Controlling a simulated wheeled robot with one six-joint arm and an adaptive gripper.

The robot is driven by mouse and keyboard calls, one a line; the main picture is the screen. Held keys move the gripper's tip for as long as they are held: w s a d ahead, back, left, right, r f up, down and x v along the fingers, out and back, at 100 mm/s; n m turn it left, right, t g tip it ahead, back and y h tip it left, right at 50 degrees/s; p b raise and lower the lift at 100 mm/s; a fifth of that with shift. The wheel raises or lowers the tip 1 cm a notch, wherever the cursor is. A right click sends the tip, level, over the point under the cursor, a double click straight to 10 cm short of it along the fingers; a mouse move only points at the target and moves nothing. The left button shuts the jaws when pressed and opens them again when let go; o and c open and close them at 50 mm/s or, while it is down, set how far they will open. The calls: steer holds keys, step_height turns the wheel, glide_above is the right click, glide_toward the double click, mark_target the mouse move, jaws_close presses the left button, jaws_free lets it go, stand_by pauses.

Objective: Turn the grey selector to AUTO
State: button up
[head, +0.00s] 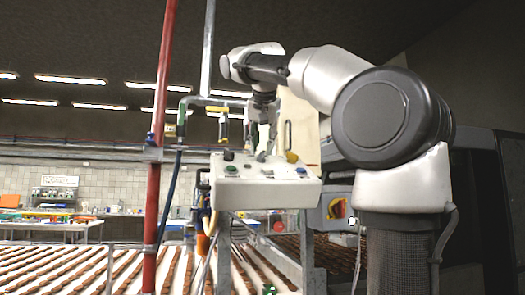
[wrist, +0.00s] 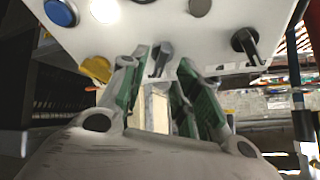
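The grey selector (wrist: 161,57) is a small dark-grey lever knob on the sloped top of a white control box (head: 262,193). In the wrist view it stands between the tips of my gripper (wrist: 162,66), with a visible gap on each side. My gripper (head: 264,140) points down at the box top in the head view, its green-padded fingers apart and empty. The fingers partly hide the selector in the head view. I cannot read any AUTO marking or tell where the selector points against it.
Beside the selector are a yellow knob (wrist: 97,68) and a black knob (wrist: 246,41). A blue button (wrist: 61,12), a white button (wrist: 105,10) and a grey-black button (wrist: 198,7) line the box. A red post (head: 158,130) stands left; biscuit rows (head: 75,270) run below.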

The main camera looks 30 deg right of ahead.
steer(key=v, duration=0.9)
steer(key=shift+s+f, duration=0.1)
